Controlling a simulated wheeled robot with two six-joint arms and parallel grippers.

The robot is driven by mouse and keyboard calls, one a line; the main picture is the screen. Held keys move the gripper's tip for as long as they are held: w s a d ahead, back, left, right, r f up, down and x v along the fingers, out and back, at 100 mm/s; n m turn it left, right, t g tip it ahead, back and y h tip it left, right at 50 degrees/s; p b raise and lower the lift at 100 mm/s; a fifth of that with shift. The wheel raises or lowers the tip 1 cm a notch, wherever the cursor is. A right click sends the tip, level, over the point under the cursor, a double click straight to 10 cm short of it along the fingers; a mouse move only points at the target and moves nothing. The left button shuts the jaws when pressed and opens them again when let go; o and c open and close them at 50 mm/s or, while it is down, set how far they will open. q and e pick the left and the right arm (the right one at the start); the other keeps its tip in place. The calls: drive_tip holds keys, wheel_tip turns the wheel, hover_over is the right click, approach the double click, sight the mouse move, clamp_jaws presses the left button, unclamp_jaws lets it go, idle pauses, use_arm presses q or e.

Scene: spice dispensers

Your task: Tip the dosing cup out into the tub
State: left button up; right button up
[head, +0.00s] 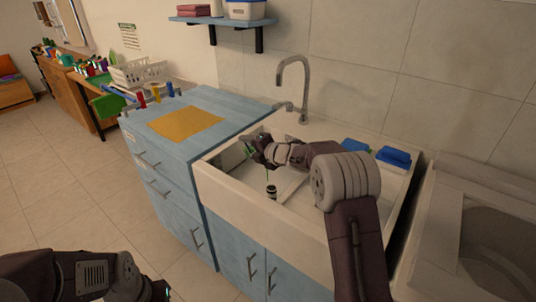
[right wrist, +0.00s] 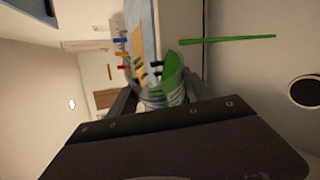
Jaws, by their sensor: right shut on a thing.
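My right gripper (head: 252,146) is held over the left part of the white sink basin (head: 230,190). In the right wrist view my right gripper (right wrist: 160,98) is shut on a clear cup (right wrist: 148,82) with green in it. The view is turned on its side, and the cup looks tilted. A thin green streak (right wrist: 228,40) lies beyond the cup, apart from it; I cannot tell if it is falling liquid. In the head view the cup is mostly hidden and only a bit of green shows. My left gripper (head: 160,290) is at the bottom edge, its fingers unclear.
A small dark round object (head: 271,191) is in the basin below my right gripper. A tap (head: 296,85) stands behind. Two blue items (head: 393,157) are at the sink's right. The blue counter (head: 215,100) at left carries a yellow mat (head: 185,123).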

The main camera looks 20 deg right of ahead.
drive_tip(key=shift+w+d+r+m+y+p, duration=0.1)
drive_tip(key=shift+d+r+m+y+p, duration=0.5)
drive_tip(key=shift+p, duration=0.5)
idle(0.5)
drive_tip(key=shift+d+r+m+t+y+p, duration=0.3)
drive_tip(key=shift+d+m+y+p, duration=0.2)
drive_tip(key=shift+m+p, duration=0.3)
idle(1.1)
drive_tip(key=f+b, duration=0.1)
drive_tip(key=a+f+n+b, duration=0.1)
drive_tip(key=b, duration=0.1)
drive_tip(key=f+n+h+b, duration=0.1)
drive_tip(key=shift+a+b, duration=0.3)
drive_tip(key=shift+b, duration=0.05)
drive_tip(key=shift+a+r+n+g+h, duration=0.4)
drive_tip(key=shift+a+r+n+h, duration=0.1)
drive_tip(key=shift+r+n+h, duration=0.15)
drive_tip(key=shift+f, duration=0.3)
drive_tip(key=a+n+h+b, duration=0.1)
drive_tip(key=n+h+b, duration=0.1)
drive_tip(key=a+n+h+b, duration=0.2)
drive_tip(key=n+h, duration=0.1)
drive_tip(key=s+a+n+t+h+b, duration=0.1)
drive_tip(key=a+n+h+b, duration=0.1)
drive_tip(key=n+b, duration=0.1)
drive_tip(key=shift+a+f, duration=0.1)
drive_tip(key=shift+f, duration=0.2)
